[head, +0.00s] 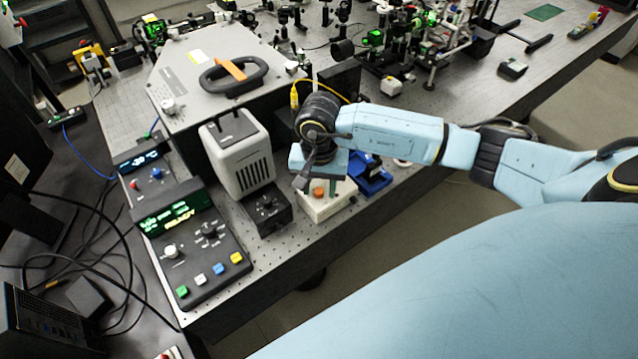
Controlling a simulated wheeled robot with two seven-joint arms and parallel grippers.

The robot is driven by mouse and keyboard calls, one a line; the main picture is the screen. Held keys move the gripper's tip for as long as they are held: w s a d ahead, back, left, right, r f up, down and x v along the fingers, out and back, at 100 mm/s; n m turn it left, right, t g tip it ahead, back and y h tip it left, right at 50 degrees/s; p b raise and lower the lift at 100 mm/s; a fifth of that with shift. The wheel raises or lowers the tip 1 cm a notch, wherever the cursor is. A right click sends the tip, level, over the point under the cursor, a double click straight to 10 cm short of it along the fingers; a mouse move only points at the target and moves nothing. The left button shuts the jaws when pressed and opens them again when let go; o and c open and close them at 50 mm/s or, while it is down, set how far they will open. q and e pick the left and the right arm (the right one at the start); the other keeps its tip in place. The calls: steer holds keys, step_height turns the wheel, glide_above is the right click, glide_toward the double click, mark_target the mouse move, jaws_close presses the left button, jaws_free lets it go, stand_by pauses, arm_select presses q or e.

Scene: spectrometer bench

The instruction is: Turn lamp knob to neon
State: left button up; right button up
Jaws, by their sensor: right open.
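A light grey lamp housing (236,158) with side vents stands on the bench, left of centre. At its foot is a black box (262,213) with a dark knob (266,203) on top; the knob's setting is too small to read. My right gripper (305,184) points down to the right of the black box, apart from the knob. Its jaws are open, partly hidden by the wrist, with nothing seen between them. My left gripper is out of view.
Below my right gripper is a cream box (326,207) with an orange button. A blue holder (370,178) stands to its right. A black control panel (205,255) with knobs and coloured buttons lies to the left. Behind is a large grey spectrometer housing (190,75). The bench's front edge is close.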

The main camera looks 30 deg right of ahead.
jaws_close()
stand_by(0.4)
steer(key=m+b, duration=0.3)
steer(key=m, duration=0.1)
steer(key=shift+f, duration=0.1)
steer(key=m+b, duration=0.2)
steer(key=m, duration=0.3)
steer(key=shift+m, duration=0.3)
stand_by(0.5)
jaws_free()
